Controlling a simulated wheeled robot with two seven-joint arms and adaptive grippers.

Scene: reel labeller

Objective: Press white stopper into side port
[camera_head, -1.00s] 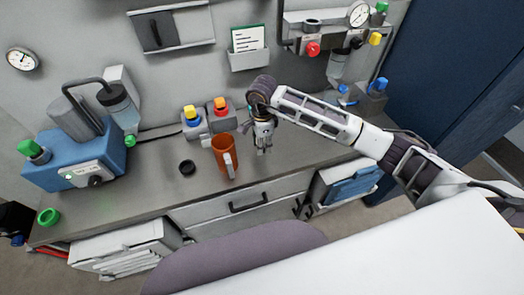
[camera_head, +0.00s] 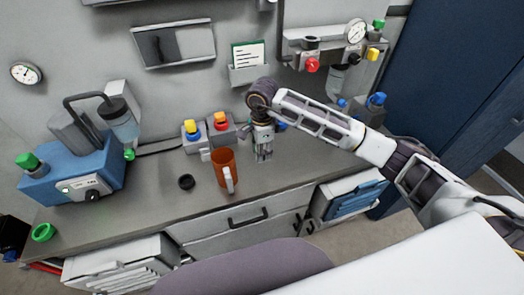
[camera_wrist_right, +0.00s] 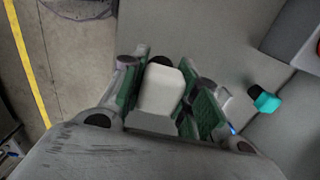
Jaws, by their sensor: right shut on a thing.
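My right gripper (camera_head: 263,157) points down over the grey bench, just right of the orange mug. In the right wrist view my right gripper (camera_wrist_right: 158,95) is shut on a white block-like piece with rounded corners, which I take for the white stopper (camera_wrist_right: 160,91); a dark part shows at its far end. Green pads flank it. In the head view the gripper hides the stopper. I cannot tell which opening is the side port. My left gripper is not in view.
Yellow and red button boxes (camera_head: 221,130) stand behind. A blue machine (camera_head: 75,177) is at left; a gauge panel (camera_head: 330,50) hangs at right.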

